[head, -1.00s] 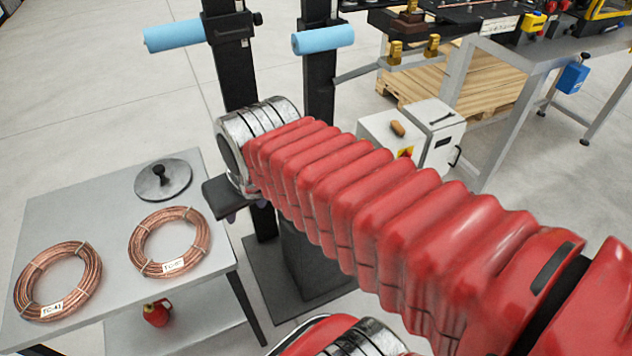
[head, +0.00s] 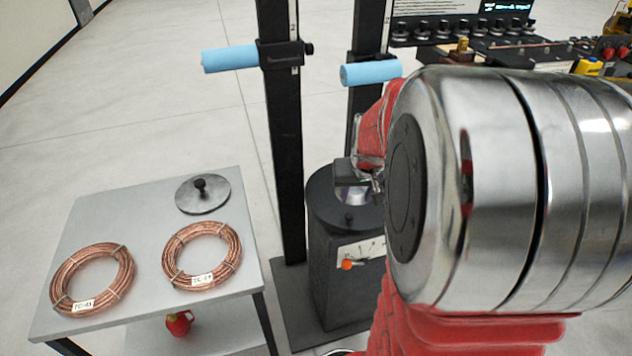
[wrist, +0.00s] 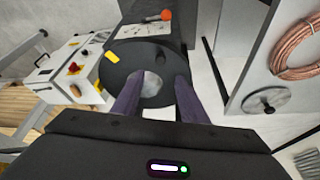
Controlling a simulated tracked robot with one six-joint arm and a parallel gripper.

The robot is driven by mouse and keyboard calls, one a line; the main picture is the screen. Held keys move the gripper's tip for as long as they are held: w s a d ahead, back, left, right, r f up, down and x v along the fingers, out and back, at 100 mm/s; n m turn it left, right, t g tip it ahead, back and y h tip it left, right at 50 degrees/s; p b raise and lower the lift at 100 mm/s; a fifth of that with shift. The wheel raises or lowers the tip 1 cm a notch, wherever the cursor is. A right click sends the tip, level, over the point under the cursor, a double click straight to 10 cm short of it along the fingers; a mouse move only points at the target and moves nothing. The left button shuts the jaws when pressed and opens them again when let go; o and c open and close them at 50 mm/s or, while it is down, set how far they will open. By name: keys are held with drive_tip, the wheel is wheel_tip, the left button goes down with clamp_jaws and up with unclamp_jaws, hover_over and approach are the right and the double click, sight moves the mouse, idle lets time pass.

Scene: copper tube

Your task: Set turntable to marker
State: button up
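The turntable is a dark round plate on a dark pedestal (head: 335,260); its top (wrist: 120,75) shows in the wrist view. A small peg (wrist: 161,56) stands on the plate, and a yellow mark (wrist: 112,57) lies at its edge. A pale round patch (wrist: 152,88) shows at its middle. Contact cannot be told.
A white box (wrist: 65,65) and a pallet show at left in the wrist view.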

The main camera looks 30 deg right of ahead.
sight(349, 215)
drive_tip(key=shift+f, duration=0.15)
drive_tip(key=shift+x, duration=6.8)
drive_tip(key=shift+w+d, duration=0.1)
drive_tip(key=shift+c, duration=0.5)
clamp_jaws()
